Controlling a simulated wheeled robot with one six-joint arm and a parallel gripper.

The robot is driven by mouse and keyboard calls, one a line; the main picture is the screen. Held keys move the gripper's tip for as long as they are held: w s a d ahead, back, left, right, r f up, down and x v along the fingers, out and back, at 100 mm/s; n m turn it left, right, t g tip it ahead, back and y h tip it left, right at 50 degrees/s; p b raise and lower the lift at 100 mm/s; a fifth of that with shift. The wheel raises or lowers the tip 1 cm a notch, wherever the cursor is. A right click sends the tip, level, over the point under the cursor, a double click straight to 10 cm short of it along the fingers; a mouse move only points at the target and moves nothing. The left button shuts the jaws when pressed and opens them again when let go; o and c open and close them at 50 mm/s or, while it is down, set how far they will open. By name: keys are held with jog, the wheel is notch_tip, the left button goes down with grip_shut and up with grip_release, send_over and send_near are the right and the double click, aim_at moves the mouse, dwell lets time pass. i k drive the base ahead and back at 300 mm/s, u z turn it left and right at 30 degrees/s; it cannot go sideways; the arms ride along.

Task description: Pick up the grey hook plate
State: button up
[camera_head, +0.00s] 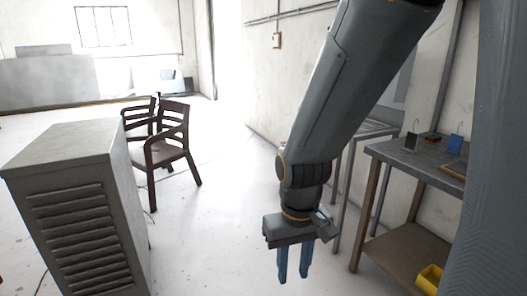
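A small dark grey plate (412,142), which looks like the grey hook plate, stands upright near the left front edge of the grey workbench (405,160) at the right. Its hook is too small to make out clearly. My gripper (294,272) hangs pointing down in front of the bench, to the left of the plate and well apart from it. Its two blue fingers have a gap between them and hold nothing.
A similar blue plate (455,143) stands on the bench to the right, with an orange-and-dark item (432,137) between. A yellow bin (430,279) sits on the lower shelf (400,252). A grey cabinet (75,210) and dark chairs (170,145) stand left, with clear floor between.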

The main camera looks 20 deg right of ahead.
aim_at(412, 140)
jog(key=z, duration=0.75)
jog(key=i, duration=1.65)
jog(key=z, duration=0.75)
jog(key=i, duration=0.7)
jog(key=z, duration=0.05)
